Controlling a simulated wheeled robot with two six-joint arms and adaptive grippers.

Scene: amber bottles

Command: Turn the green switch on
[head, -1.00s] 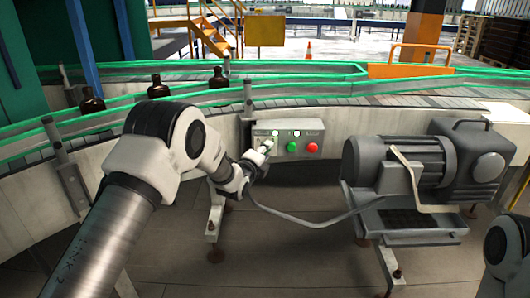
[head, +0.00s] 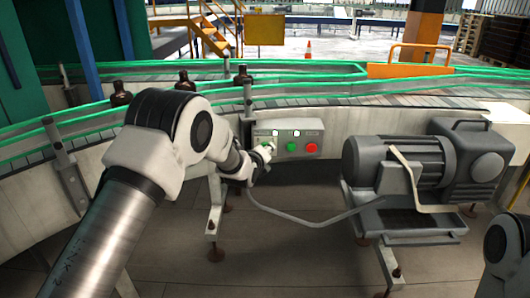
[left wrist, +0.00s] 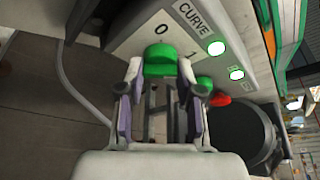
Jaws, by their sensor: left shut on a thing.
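The green switch (left wrist: 160,58) is a rotary knob on the grey control box (head: 300,135). In the left wrist view it sits between the fingertips of my left gripper (left wrist: 160,72), which is shut on it. The marks "0" and "1" and the label "CURVE" show beside the knob; I cannot tell which mark it points at. In the head view my left gripper (head: 262,155) is at the left end of the box and mostly hides the switch. My right gripper is not in view; only part of my right arm shows at the lower right.
A grey motor (head: 400,165) stands to the right. Amber bottles (head: 185,82) ride on the conveyor (head: 370,98) behind the box.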

